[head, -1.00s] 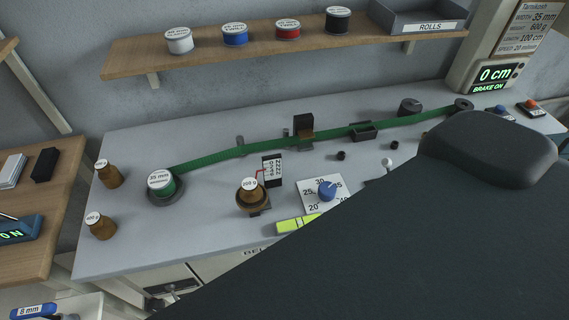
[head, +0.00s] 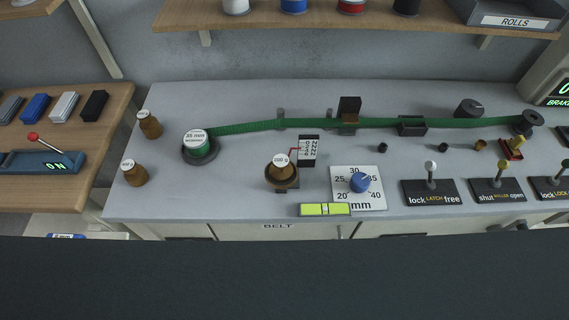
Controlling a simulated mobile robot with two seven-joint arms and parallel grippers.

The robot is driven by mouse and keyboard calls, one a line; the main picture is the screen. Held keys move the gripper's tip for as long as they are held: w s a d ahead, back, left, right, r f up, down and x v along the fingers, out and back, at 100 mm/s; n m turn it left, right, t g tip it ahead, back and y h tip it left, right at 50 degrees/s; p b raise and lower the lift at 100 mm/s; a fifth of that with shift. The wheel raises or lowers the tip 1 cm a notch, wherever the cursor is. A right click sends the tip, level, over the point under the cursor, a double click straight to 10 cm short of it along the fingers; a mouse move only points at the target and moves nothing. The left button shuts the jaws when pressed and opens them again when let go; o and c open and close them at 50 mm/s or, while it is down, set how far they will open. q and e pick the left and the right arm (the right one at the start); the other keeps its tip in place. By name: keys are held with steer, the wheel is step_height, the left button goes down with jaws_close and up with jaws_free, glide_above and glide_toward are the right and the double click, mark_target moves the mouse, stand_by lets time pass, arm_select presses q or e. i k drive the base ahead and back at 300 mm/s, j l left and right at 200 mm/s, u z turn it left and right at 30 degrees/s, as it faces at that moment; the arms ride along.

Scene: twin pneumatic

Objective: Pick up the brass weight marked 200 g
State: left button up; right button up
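The brass weight marked 200 g (head: 281,168) sits in a small brown pan (head: 283,184) near the front middle of the grey bench. Its white label faces up. Two other brown weights stand at the bench's left end, an upper one (head: 150,126) and a lower one (head: 134,174); their labels are too small to read now. Neither of my grippers shows in the head view. A dark shape of my own body fills the bottom of the view.
A green belt runs from the 35 mm roll (head: 200,147) to a dark spool (head: 529,120). A dial plate with a blue knob (head: 360,182) and a yellow-green level (head: 325,209) lie right of the pan. Lever plates (head: 431,194) line the front right. A wooden shelf (head: 330,17) hangs above.

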mark_target(280, 170)
steer(key=k+j+z, duration=0.1)
steer(key=k+z, duration=0.6)
steer(key=k+l+z, duration=0.1)
steer(key=k+z, duration=0.25)
